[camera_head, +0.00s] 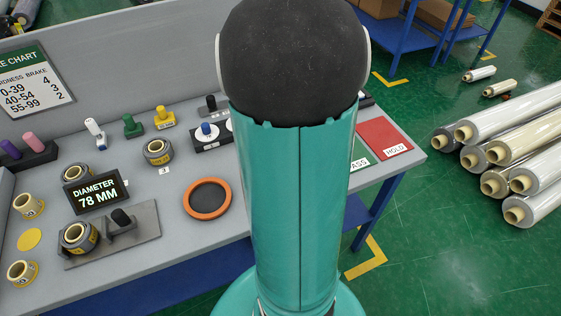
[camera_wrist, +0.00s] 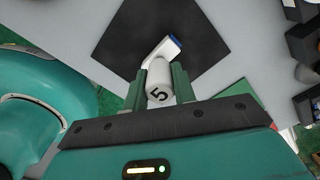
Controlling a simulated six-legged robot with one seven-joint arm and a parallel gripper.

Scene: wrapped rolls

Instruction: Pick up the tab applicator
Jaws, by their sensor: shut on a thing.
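A white tool marked 5 (camera_wrist: 160,88), with an angled neck and a blue tip, is in the wrist view; I take it to be the tab applicator. My gripper (camera_wrist: 160,72) is shut on its white body, with one green finger on each side. The blue tip points up and right in the picture, over a black square mat (camera_wrist: 128,38) on the grey table. I cannot tell the gap between tool and mat. In the head view, my own arm hides the gripper and the held tool.
The grey bench (camera_head: 150,205) holds several small rolls, stamps, an orange-rimmed disc (camera_head: 226,198) and a DIAMETER 78 MM display (camera_head: 96,194). A red HOLD pad (camera_head: 383,138) lies at its right end. Wrapped rolls (camera_head: 515,140) are stacked on the green floor at right.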

